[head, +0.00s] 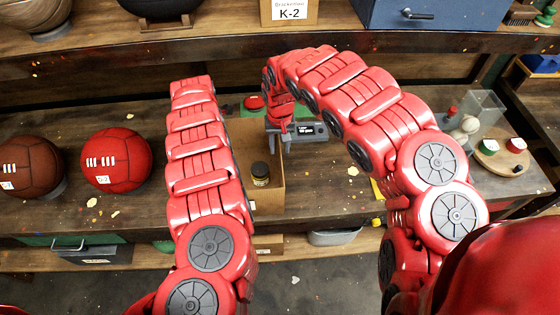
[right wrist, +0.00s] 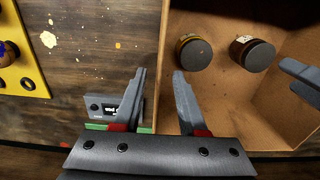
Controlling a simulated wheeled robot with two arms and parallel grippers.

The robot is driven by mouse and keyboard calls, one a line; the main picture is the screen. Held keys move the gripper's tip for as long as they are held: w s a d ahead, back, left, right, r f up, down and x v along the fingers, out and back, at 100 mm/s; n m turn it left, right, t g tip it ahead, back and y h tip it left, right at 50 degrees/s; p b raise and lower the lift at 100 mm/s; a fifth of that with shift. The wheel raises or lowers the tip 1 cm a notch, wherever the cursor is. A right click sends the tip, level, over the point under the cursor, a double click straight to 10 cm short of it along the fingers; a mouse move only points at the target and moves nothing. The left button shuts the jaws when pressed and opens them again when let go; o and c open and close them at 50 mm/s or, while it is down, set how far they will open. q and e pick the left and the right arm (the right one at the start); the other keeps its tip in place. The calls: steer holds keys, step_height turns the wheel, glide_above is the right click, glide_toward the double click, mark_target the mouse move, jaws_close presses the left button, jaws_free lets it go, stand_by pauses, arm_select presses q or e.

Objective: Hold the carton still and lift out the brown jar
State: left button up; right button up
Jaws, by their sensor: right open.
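The open cardboard carton (head: 277,192) stands on the bench, partly hidden by my left arm. Two dark-lidded jars stand inside it. One (right wrist: 193,52) has a yellowish band and also shows in the head view (head: 260,173). The other (right wrist: 252,53) shows a reddish-brown side with a pale label; in the head view my left arm hides it. My right gripper (right wrist: 158,98) is open, its fingers on either side of the carton's near wall in the wrist view; contact is unclear. Grey finger parts of my left gripper (right wrist: 300,75) show at that view's right edge; their opening is unclear.
A grey meter (head: 308,131) lies beside the carton. A red ball (head: 116,160) and a brown ball (head: 32,165) sit at the left. A round board (head: 500,158) with small items and a clear container (head: 485,107) stand at the right. A shelf runs above.

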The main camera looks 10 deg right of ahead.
step_height(320, 180, down, 8)
steer(key=shift+f, duration=0.2)
jaws_close()
stand_by(1.4)
